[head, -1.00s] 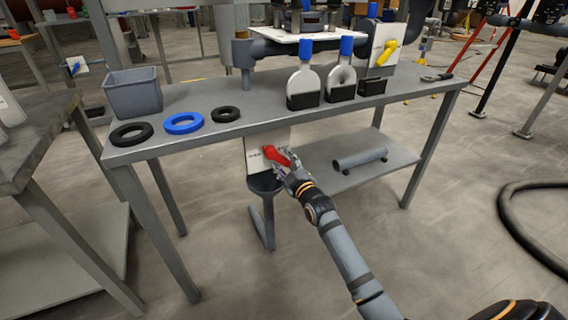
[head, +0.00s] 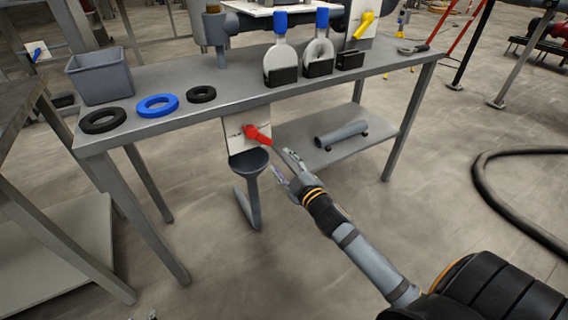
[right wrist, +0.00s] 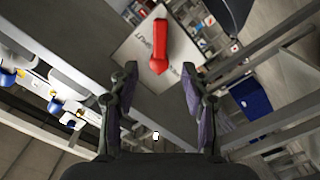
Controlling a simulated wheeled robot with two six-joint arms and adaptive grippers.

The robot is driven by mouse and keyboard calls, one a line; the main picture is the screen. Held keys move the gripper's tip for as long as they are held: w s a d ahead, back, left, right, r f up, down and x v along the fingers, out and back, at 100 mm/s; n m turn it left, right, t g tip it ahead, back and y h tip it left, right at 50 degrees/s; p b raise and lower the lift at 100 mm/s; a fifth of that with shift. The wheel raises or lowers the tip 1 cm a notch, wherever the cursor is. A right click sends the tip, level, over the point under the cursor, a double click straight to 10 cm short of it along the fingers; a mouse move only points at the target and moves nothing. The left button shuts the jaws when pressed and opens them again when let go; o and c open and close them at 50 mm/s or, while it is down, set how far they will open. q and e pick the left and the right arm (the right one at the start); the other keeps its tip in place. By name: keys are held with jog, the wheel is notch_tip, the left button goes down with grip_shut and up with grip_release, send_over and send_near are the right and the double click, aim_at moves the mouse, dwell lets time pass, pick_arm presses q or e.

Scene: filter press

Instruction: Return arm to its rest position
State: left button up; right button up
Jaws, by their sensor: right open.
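My right gripper (head: 283,170) is open and empty, in front of the bench and a short way right of the red handle (head: 256,134). The red handle sits on a white plate (head: 233,132) below the bench's front edge, above a dark funnel (head: 249,164). In the right wrist view the red handle (right wrist: 160,47) lies ahead of the spread fingers (right wrist: 157,95), apart from them. My left gripper is not in view.
The grey bench (head: 220,110) carries a grey bin (head: 101,78), black and blue rings (head: 157,105), two blue-capped plates and a yellow handle (head: 363,24). A grey cylinder (head: 341,134) lies on the lower shelf. A black hose (head: 490,200) lies on the floor at right.

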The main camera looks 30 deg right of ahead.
dwell(0.4)
